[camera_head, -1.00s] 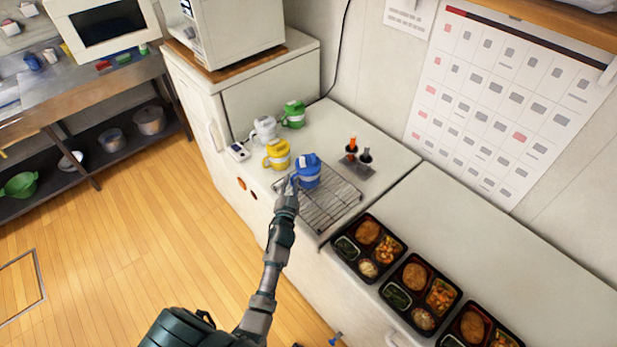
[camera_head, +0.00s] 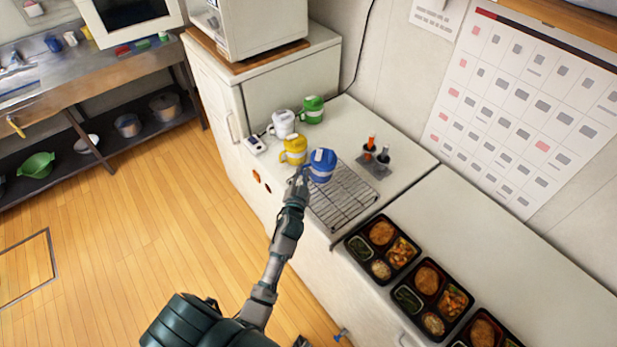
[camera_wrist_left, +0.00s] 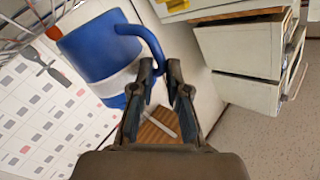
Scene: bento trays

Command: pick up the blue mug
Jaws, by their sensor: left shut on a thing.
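The blue mug (camera_head: 321,166), with a white band, is at the far left end of the wire rack (camera_head: 345,196) on the white counter. My left gripper (camera_head: 302,176) is at its handle, on the mug's left side. In the left wrist view the blue mug (camera_wrist_left: 101,50) is large and tilted, and the fingers of my left gripper (camera_wrist_left: 164,84) are shut on the lower end of its handle. I cannot tell whether the mug touches the rack. My right gripper is not in view.
A yellow mug (camera_head: 293,150) stands close behind the blue one. A white mug (camera_head: 283,123) and a green mug (camera_head: 312,109) are farther back. Two small bottles (camera_head: 376,153) stand right of the rack. Bento trays (camera_head: 362,262) line the front right counter.

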